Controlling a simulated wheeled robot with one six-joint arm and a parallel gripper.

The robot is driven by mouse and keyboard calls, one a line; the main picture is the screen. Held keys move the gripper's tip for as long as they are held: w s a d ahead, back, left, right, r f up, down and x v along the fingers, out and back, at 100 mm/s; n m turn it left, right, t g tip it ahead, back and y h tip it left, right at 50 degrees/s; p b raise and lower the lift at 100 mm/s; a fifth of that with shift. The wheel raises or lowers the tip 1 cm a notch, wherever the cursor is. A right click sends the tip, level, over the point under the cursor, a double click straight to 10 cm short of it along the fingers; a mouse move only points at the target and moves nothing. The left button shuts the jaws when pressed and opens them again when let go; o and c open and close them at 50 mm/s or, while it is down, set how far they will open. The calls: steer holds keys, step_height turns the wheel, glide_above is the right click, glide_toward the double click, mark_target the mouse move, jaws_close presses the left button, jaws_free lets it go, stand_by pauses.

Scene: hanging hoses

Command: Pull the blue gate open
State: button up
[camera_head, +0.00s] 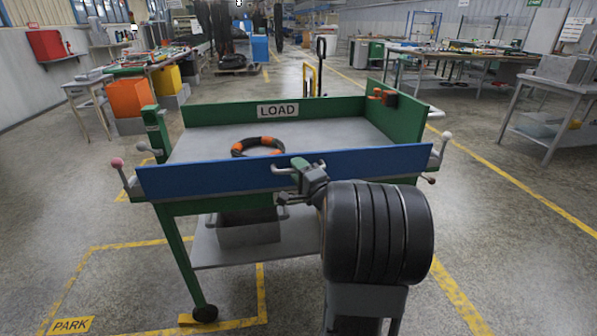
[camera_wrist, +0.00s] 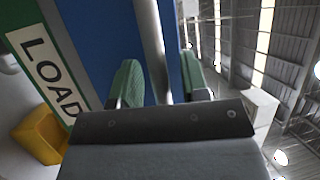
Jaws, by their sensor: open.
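The blue gate (camera_head: 220,177) stands upright along the near side of a green cart (camera_head: 190,248). It also fills the upper part of the wrist view (camera_wrist: 92,40). A silver bar handle (camera_head: 282,171) is fixed to the gate's outer face near its middle. My gripper (camera_head: 299,168) is at this handle. In the wrist view the open green-padded jaws (camera_wrist: 160,82) have the bar (camera_wrist: 150,35) between them, with gaps showing at the sides. Whether either pad touches it I cannot tell.
A black and orange hose ring (camera_head: 258,146) lies on the cart bed. Knobbed levers stand at both gate ends, one pink (camera_head: 117,162) at left and one white (camera_head: 446,136) at right. A grey bin (camera_head: 248,232) sits on the lower shelf. Floor around the cart looks clear.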

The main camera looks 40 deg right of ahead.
jaws_close()
stand_by(0.3)
stand_by(0.3)
